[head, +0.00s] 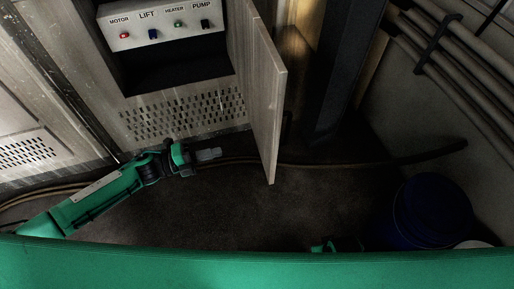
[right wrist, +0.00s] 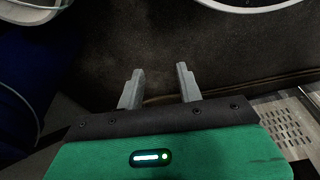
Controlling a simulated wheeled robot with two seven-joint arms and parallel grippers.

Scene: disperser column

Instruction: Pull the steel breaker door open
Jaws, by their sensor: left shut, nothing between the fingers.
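The breaker door (head: 264,95) is a grey, grained panel that stands swung out from the right side of the cabinet (head: 180,108). Its opening is uncovered and shows a control panel (head: 165,25) with labelled switches. My left gripper (head: 215,154) is shut and empty, in front of the vented lower cabinet front and left of the door, apart from it. My right gripper (right wrist: 157,70) is open in the right wrist view, with nothing between its fingers. In the head view only a green part of my right arm shows at the bottom, and its fingers cannot be made out.
A dark blue bucket (head: 432,212) stands at the lower right, with a pale round thing (head: 472,244) beside it. Pipes (head: 455,55) run along the right wall. A cable (head: 330,165) crosses the dark floor (head: 215,205), which is mostly clear. A dark post (head: 340,70) stands behind the door.

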